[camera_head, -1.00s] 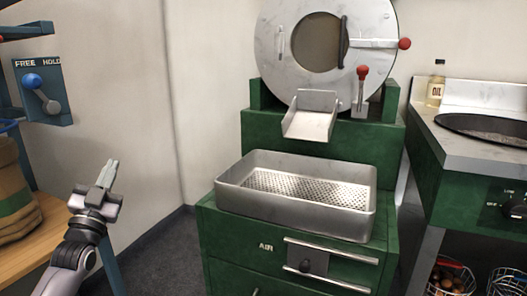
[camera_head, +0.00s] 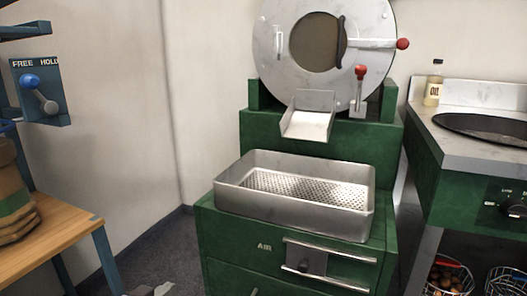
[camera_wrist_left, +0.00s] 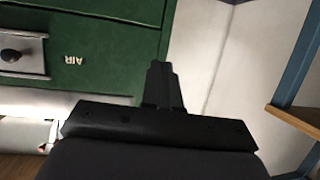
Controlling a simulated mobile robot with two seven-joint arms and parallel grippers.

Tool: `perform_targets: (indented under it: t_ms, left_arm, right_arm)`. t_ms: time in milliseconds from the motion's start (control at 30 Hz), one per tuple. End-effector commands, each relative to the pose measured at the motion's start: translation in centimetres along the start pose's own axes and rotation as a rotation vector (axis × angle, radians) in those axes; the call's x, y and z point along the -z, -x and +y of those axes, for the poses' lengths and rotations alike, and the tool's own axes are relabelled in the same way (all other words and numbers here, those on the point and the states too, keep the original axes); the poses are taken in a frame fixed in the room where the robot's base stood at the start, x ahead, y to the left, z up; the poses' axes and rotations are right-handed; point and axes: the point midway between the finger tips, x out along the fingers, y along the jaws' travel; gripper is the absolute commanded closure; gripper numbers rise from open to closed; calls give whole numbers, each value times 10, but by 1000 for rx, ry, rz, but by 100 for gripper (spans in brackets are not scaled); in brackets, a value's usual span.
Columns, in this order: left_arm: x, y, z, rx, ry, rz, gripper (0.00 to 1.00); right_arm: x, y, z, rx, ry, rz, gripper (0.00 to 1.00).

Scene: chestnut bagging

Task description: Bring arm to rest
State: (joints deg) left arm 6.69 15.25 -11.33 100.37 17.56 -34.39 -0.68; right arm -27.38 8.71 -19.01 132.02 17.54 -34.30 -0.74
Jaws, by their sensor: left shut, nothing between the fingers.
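My left gripper (camera_head: 152,290) shows only as a small grey tip at the bottom edge of the head view, left of the green roaster base. In the left wrist view its fingers (camera_wrist_left: 162,85) are together, with nothing between them. They stand in front of the green cabinet's edge, apart from it as far as I can tell. My right gripper is in neither view.
The green roaster cabinet (camera_head: 228,247) carries an empty metal tray (camera_head: 294,215). A wooden bench (camera_head: 50,243) with a sack (camera_head: 12,190) stands at left. A green stove (camera_head: 450,185) with a pan (camera_head: 490,128) is at right. Dark floor lies between bench and cabinet.

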Motion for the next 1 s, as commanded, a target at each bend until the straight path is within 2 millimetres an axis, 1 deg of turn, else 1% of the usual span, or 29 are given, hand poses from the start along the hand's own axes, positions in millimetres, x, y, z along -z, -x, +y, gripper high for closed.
perform_targets:
  t_ms: [33, 100, 167, 200, 300, 400, 533, 600, 767, 1000]
  left_arm:
    - [-14, 14, 24, -39, 13, -9, 100]
    - [-28, 34, 53, -87, 34, -15, 100]
    - [-36, 53, 77, -126, 55, -19, 100]
    - [-41, 66, 91, -149, 71, -20, 100]
    - [-47, 97, 122, -202, 115, -22, 100]
    - [-48, 127, 147, -244, 162, -22, 100]
    - [-43, 164, 172, -287, 226, -18, 100]
    - [-27, 169, 166, -267, 216, -27, 100]
    - [-12, 177, 156, -224, 199, -53, 100]
    - [11, 194, 138, -156, 168, -97, 100]
  right_arm:
    - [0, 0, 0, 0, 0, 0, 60]
    - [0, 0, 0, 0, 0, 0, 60]
    - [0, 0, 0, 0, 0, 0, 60]
    - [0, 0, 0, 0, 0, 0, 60]
    - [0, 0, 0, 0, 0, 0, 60]
    - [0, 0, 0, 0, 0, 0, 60]
    - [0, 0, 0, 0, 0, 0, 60]
    - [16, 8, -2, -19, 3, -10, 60]
    - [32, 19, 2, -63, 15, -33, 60]
    - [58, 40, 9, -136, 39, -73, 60]
